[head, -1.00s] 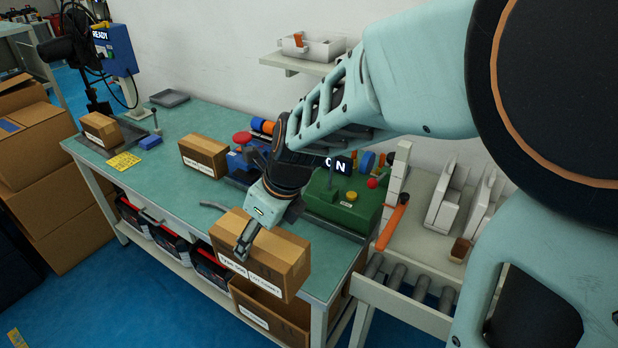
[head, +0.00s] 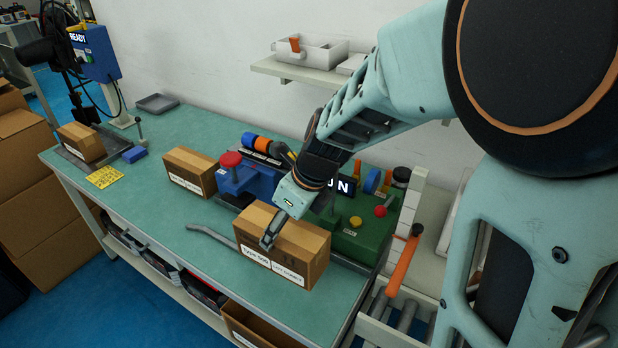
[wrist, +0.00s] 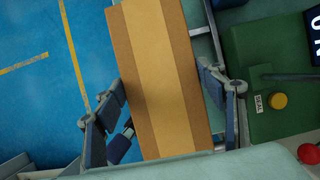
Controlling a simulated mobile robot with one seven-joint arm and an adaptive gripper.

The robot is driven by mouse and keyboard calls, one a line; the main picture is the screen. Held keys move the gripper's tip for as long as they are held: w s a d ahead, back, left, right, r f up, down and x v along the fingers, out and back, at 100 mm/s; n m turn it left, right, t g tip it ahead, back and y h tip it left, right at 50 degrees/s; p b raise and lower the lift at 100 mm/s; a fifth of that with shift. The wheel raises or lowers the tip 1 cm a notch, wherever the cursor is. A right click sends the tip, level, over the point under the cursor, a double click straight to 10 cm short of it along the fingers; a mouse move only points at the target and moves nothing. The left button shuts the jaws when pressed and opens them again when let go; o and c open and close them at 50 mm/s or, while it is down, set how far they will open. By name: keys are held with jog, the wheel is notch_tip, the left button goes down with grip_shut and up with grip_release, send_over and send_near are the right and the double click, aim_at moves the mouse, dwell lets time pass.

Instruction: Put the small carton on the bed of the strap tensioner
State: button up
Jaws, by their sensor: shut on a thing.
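My gripper (head: 272,238) is shut on a brown carton with white labels (head: 300,268). In the wrist view the same carton (wrist: 160,75) lies between the two fingers, with a pale tape band along it. The carton is held over the front right of the green bench; the gap beneath it is hard to judge. A blue device with a red knob (head: 240,180) stands behind and left of it, and a green machine with a lit display (head: 362,228) stands behind and right. I cannot tell for sure which is the strap tensioner. The arm and carton partly hide both.
A second carton (head: 188,172) stands mid-bench, and a third (head: 82,143) on a plate at the left. A grey curved strip (head: 210,240) and yellow card (head: 104,177) lie on the bench. An orange-handled lever (head: 403,262) and rollers (head: 405,315) are at right. The bench's front left is mostly clear.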

jog(key=w+d+f+b, duration=0.2)
jog(key=w+d+f, duration=0.2)
jog(key=d+f, duration=0.3)
jog(key=shift+d+f, duration=0.15)
jog(key=shift+f, duration=1.55)
jog(key=shift+f+b, duration=0.15)
jog(key=shift+b, duration=0.2)
jog(key=o, duration=1.8)
jog(key=p+v, duration=0.2)
jog(key=v, duration=1)
jog(key=shift+d, duration=0.1)
